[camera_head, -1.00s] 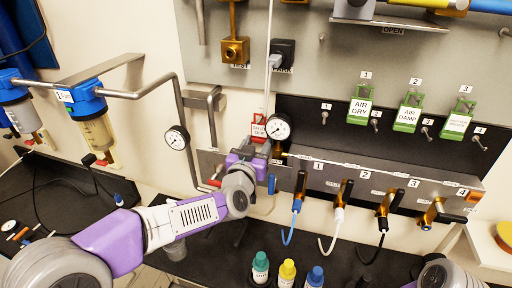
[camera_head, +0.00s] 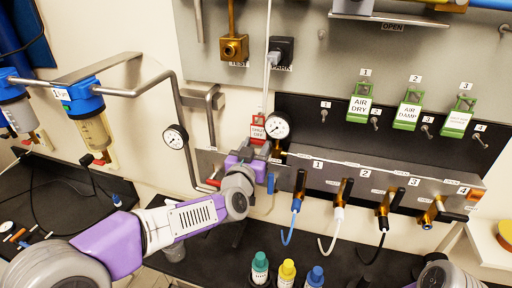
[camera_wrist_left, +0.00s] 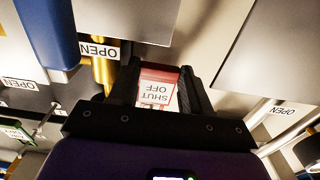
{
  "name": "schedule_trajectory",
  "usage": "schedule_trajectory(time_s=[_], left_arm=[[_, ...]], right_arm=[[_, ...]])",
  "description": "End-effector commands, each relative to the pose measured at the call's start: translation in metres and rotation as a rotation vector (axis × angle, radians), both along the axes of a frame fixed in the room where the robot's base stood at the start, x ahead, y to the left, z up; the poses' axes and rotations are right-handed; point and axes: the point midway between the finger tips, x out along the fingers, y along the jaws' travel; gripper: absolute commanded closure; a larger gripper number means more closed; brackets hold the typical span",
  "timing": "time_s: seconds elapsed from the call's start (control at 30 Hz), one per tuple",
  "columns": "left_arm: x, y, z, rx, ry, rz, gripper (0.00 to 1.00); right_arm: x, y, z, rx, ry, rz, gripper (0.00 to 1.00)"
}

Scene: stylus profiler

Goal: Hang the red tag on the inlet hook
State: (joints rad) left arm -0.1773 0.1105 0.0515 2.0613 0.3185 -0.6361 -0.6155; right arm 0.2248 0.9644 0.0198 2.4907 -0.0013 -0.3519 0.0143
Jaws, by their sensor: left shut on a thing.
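The red tag (camera_head: 257,130) has a white label and stands upright at the inlet end of the manifold, left of a round gauge. In the left wrist view the tag (camera_wrist_left: 157,90) reads "SHUT OFF" upside down. My left gripper (camera_head: 251,148) is shut on the tag, which sits between its two black fingers in the left wrist view (camera_wrist_left: 157,88). The inlet hook cannot be made out behind the tag and gripper. My right gripper is out of view; only a part of my right arm shows at the lower right.
The round gauge (camera_head: 277,126) is close on the right of the tag. Green tags (camera_head: 359,105) hang on the dark panel. The valve manifold (camera_head: 330,178) runs right of my gripper, with levers and hoses. Capped bottles (camera_head: 287,270) stand on the bench below. A steel pipe (camera_head: 184,110) runs on the left.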

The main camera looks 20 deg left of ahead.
Motion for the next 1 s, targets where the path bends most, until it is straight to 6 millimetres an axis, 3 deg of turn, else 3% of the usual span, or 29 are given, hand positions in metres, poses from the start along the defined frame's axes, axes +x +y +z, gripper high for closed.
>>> schedule_trajectory(time_s=[0.1, 0.13, 0.3, 0.7, 0.73, 1.0], left_arm=[[0.0000, 0.0000, 0.0006, 0.000, -0.001, 0.000, 1.00], [0.0000, 0.0000, 0.0006, 0.000, -0.001, 0.000, 0.51], [0.0000, -0.0001, 0.0006, 0.000, 0.000, 0.000, 0.25], [-0.0003, -0.0028, 0.0004, 0.000, 0.000, -0.006, 0.23], [-0.0003, -0.0029, 0.0003, 0.000, 0.000, -0.007, 0.27], [-0.0008, -0.0034, 0.0002, 0.001, 0.001, -0.008, 0.27]], right_arm=[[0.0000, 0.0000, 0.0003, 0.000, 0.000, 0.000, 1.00], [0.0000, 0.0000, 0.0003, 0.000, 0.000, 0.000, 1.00], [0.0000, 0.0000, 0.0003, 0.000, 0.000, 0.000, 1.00], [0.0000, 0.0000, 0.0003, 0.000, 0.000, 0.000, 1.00], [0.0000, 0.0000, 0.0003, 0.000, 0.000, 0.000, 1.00], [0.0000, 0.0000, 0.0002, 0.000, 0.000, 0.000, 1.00]])
